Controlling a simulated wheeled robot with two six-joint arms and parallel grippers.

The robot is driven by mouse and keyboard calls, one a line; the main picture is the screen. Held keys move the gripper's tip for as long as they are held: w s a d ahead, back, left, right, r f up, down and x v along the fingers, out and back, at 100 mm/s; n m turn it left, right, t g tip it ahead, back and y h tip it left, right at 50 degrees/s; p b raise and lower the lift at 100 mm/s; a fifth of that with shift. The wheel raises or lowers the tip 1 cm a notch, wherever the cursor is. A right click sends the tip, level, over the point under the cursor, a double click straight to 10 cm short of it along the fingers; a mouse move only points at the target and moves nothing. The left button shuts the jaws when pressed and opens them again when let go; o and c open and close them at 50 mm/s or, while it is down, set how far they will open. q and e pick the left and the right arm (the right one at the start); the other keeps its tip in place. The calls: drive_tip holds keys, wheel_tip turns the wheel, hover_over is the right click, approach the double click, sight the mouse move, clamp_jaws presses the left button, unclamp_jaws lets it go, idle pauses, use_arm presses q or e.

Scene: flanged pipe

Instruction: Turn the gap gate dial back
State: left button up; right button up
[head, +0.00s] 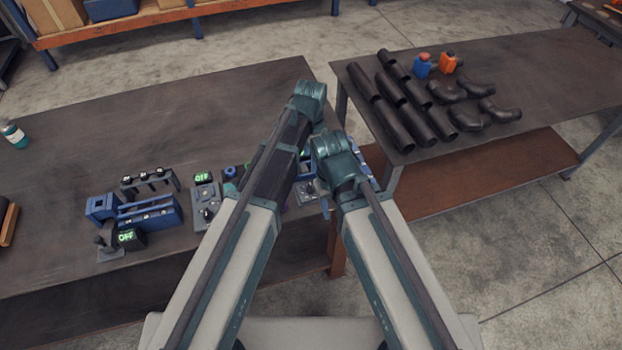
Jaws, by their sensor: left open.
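Several small control units stand along the near side of the left table, and I cannot tell for sure which one carries the gap gate dial. A grey control panel (206,196) with a green "OFF" display and a dark knob sits left of my left arm. Another panel (308,190) with a knob shows partly between my two arms. My right gripper is hidden behind the right arm.
A blue fixture (150,218) and a second unit with an "OFF" display (127,237) stand at left, before a small dark rack (150,180). A bottle (15,135) stands far left. The right table (540,75) holds dark pipes (405,105), elbows and blue and orange bottles.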

sight(311, 186)
use_arm(q)
drive_tip(key=shift+w+f, duration=0.1)
drive_tip(key=shift+w, duration=0.05)
wheel_tip(311, 186, down, 14)
drive_tip(key=b, duration=1.4)
drive_tip(key=shift+r, duration=0.2)
clamp_jaws()
